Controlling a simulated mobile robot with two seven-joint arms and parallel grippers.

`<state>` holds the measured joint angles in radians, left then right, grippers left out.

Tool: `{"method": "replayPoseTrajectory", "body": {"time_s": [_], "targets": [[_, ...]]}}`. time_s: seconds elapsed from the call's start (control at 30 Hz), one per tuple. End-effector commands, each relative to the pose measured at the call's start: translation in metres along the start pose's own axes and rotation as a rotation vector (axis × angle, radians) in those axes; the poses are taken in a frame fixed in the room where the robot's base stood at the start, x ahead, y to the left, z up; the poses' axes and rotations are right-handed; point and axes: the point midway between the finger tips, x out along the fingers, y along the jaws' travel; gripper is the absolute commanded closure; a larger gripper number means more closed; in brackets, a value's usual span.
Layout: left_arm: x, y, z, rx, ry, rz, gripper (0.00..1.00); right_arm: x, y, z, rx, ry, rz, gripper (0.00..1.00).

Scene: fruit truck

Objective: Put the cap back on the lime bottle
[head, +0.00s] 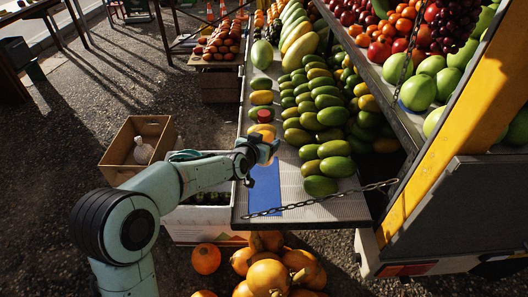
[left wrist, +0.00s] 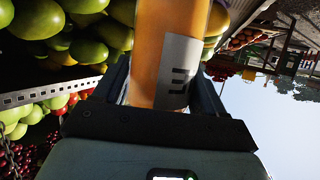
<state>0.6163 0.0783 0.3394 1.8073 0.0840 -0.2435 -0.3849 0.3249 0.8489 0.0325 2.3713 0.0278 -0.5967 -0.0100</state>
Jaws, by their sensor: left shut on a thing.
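My left gripper (head: 265,150) is at the front left of the truck's fruit shelf, shut on a bottle (left wrist: 170,50) of orange-yellow liquid with a grey label. The bottle also shows in the head view (head: 265,132), just beyond the fingers. In the left wrist view it stands between the two fingers and its top is cut off by the frame. A small red cap-like thing (head: 264,116) shows at the far end of the bottle in the head view; I cannot tell whether it sits on the bottle or behind it. No lime-coloured bottle can be made out. My right gripper is not in view.
A blue mat (head: 266,188) lies on the shelf's front left, near a hanging chain (head: 320,201). Green mangoes (head: 325,118) crowd the shelf to the right. A cardboard box (head: 122,158) and pumpkins (head: 268,276) are on the ground below.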

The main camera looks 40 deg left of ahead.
Motion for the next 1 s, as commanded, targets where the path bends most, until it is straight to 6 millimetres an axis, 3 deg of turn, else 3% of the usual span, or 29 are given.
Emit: {"method": "replayPoseTrajectory", "body": {"time_s": [0.33, 0.8, 0.83, 0.9, 1.0], "targets": [[0.016, 0.0, 0.038, 0.0, 0.0, 0.0, 1.0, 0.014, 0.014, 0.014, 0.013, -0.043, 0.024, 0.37], [0.017, 0.0, 0.041, 0.0, 0.003, 0.0, 1.0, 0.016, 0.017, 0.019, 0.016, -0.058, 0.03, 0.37], [0.017, 0.0, 0.042, -0.001, 0.0, 0.0, 0.2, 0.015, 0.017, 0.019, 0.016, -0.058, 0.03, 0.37], [0.017, 0.0, 0.042, -0.001, 0.0, 0.0, 0.04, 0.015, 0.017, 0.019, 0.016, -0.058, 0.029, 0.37], [0.017, 0.0, 0.042, -0.001, 0.0, 0.0, 0.04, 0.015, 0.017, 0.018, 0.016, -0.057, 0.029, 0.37]]}}
